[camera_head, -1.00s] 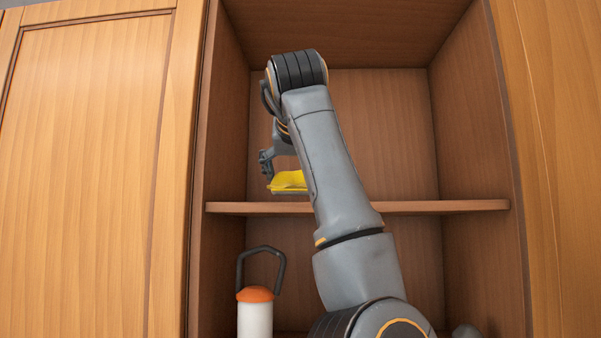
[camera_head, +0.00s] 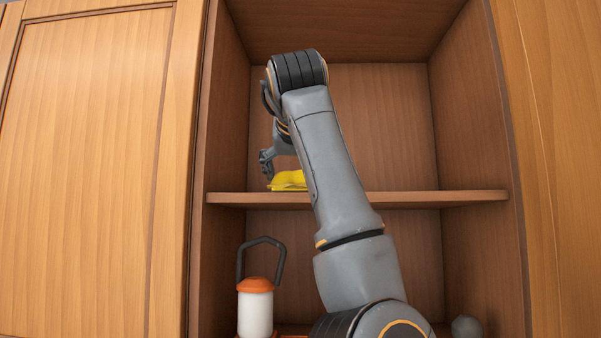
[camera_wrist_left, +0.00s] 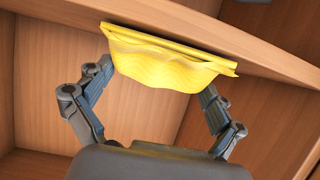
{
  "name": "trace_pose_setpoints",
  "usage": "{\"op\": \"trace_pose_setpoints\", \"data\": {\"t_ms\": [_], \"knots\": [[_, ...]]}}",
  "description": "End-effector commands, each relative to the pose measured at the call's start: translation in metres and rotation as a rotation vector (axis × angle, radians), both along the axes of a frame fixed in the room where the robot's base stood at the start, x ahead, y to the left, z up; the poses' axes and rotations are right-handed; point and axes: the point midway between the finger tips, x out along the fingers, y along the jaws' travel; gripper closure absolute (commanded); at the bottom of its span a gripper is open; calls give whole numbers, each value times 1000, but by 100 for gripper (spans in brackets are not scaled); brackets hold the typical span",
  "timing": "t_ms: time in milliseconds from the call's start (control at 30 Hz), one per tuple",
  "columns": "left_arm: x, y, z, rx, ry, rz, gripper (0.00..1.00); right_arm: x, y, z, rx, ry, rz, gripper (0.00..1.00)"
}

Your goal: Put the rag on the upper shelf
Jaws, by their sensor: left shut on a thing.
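The yellow rag (camera_head: 288,181) is at the upper shelf (camera_head: 440,198), toward its left end, and its lower edge appears to meet the board. My left gripper (camera_head: 267,163) is shut on the rag, partly hidden behind my own arm. In the left wrist view the folded rag (camera_wrist_left: 170,62) sits between the two fingers (camera_wrist_left: 158,80), close against the shelf board (camera_wrist_left: 235,42). My arm hides the rag's right part in the head view. My right gripper is not in view.
A white lantern (camera_head: 255,312) with an orange top and dark handle stands in the lower compartment at left. A grey rounded thing (camera_head: 467,327) is at the lower right. The upper shelf's right part is clear. Cabinet side walls flank the opening.

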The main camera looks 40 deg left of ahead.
Motion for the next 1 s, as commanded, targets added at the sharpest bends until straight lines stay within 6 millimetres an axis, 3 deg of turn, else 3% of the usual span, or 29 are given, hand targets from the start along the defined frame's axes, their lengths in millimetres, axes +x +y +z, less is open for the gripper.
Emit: {"op": "trace_pose_setpoints", "data": {"t_ms": [167,200,667,1000], "knots": [[0,0,-4,0,0,1,38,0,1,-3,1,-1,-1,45],[0,0,-3,0,0,0,0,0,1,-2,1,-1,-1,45],[-5,-4,1,1,-1,0,0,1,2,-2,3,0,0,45],[-51,-45,26,2,-3,-1,0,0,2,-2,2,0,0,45]]}}
